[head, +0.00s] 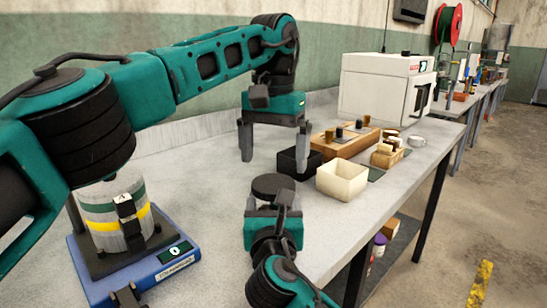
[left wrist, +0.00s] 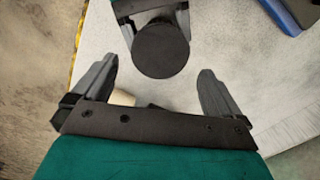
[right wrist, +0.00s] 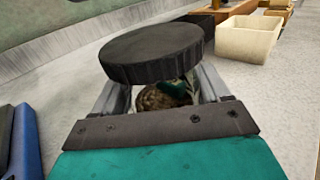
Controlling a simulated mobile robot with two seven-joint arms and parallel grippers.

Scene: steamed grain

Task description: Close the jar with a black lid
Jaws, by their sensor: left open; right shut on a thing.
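The black lid (head: 272,186) is a round dark disc on top of the jar, above my right gripper (head: 273,208). In the right wrist view the lid (right wrist: 152,55) spans the top, with the clear jar (right wrist: 165,96) and its brown grain below it, between the fingers. My right gripper is shut on the jar. I cannot tell whether the lid is fully seated. My left gripper (head: 274,148) is open and empty, pointing down above and behind the lid. In the left wrist view the lid (left wrist: 160,50) lies beyond the open fingers.
A black box (head: 298,160) and a cream box (head: 342,180) stand just right of the lid. A wooden rack (head: 342,142) and a white oven (head: 385,88) are farther back. A blue-based device (head: 135,275) is at left. The table's front edge is near.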

